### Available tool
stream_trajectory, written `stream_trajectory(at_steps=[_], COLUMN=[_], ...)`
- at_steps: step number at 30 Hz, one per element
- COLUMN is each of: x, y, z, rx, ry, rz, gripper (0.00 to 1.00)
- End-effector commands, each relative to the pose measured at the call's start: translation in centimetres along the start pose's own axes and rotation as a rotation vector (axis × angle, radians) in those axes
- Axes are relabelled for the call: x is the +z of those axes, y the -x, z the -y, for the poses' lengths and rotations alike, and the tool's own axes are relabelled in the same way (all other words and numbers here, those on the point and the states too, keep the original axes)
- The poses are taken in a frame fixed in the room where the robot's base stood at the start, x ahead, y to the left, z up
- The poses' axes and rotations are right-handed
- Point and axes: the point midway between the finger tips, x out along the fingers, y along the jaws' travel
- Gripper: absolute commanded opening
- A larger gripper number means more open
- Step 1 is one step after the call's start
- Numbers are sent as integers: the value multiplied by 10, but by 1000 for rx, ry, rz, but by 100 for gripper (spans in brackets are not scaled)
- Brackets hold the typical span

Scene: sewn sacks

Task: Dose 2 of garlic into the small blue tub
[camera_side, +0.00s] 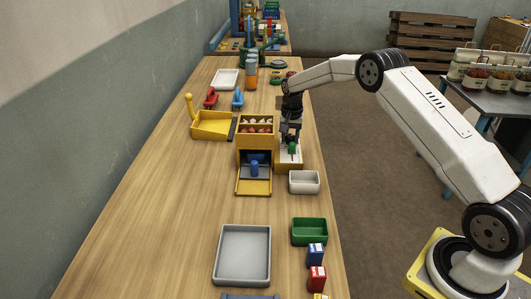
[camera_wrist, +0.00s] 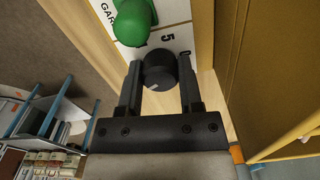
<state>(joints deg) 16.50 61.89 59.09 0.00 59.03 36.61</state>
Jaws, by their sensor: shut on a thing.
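My gripper (camera_wrist: 160,78) is shut on a black round dial (camera_wrist: 159,66), one finger on each side. The dial sits on a white panel (camera_wrist: 176,12) with black lettering starting "GAR" and the digits 5 and 0. A green knob or lever (camera_wrist: 131,22) stands next to the dial; it also shows in the side view (camera_side: 292,148). In the side view my gripper (camera_side: 290,130) is beside the yellow dispenser (camera_side: 257,142), whose top bins hold whitish and reddish produce. The small blue tub (camera_side: 255,170) stands in the dispenser's lower bay. The dial's setting is unclear.
A white tub (camera_side: 304,183), a green tray (camera_side: 310,232) and a grey tray (camera_side: 242,257) are nearer the camera. A yellow scoop-like tray (camera_side: 211,124) lies left of the dispenser. Red and blue small boxes stand at the right edge. The table's left middle is clear.

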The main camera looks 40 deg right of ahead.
Motion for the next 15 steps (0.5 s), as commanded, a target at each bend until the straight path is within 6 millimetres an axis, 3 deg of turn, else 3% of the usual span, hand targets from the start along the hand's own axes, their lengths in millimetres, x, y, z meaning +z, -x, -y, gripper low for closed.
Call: stream_trajectory(at_steps=[15], x=[0], y=[0], z=[0], rx=[0], ry=[-290], rz=[-1], gripper=[0])
